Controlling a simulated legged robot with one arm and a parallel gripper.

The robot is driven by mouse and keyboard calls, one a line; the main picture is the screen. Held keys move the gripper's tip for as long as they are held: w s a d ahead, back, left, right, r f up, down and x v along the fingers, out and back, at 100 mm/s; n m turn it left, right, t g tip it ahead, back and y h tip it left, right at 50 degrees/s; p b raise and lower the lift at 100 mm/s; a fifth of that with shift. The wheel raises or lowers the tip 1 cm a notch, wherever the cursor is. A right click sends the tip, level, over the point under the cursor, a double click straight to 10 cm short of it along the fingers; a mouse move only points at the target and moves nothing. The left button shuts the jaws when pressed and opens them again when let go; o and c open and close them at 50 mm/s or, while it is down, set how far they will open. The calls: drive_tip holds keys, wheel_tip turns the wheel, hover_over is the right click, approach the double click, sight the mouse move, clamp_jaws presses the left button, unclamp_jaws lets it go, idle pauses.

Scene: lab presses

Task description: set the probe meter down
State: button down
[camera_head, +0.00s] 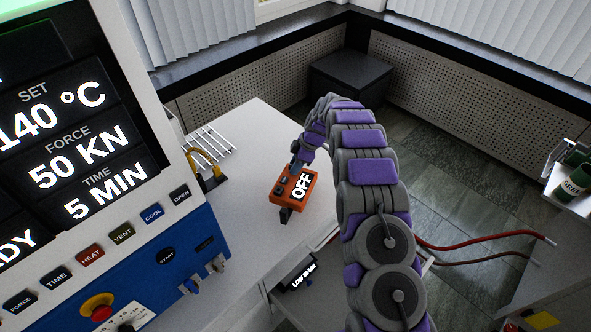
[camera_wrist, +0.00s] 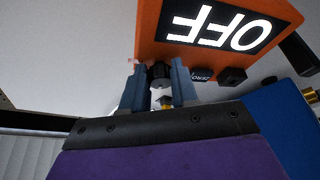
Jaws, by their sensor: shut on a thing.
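The probe meter (camera_head: 293,188) is an orange box with a black display reading OFF and dark knobs. My gripper (camera_head: 297,163) is at its far side, at the end of my purple and grey arm. In the wrist view, the gripper's two blue-grey fingers (camera_wrist: 160,88) are shut on a part of the probe meter (camera_wrist: 150,40), at a dark knob near its edge. The meter appears over the white bench top (camera_head: 255,130). I cannot tell whether it touches the bench.
A press control panel (camera_head: 110,215) with several buttons stands at the left. A wire rack (camera_head: 208,145) and a yellow-handled tool (camera_head: 207,165) are on the bench behind. A small dark display (camera_head: 297,272) is near the front. The bench right of the rack is clear.

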drive_tip(key=shift+w+r, duration=0.1)
drive_tip(key=shift+w, duration=0.3)
drive_tip(key=shift+w+f, duration=0.1)
drive_tip(key=shift+f, duration=0.1)
wheel_tip(320, 180, down, 3)
drive_tip(key=shift+a+f+b, duration=0.1)
drive_tip(key=shift+f+b, duration=0.1)
drive_tip(key=shift+b, duration=0.35)
drive_tip(key=shift+r, duration=0.1)
drive_tip(key=c, duration=0.9)
unclamp_jaws()
drive_tip(key=shift+o, duration=0.2)
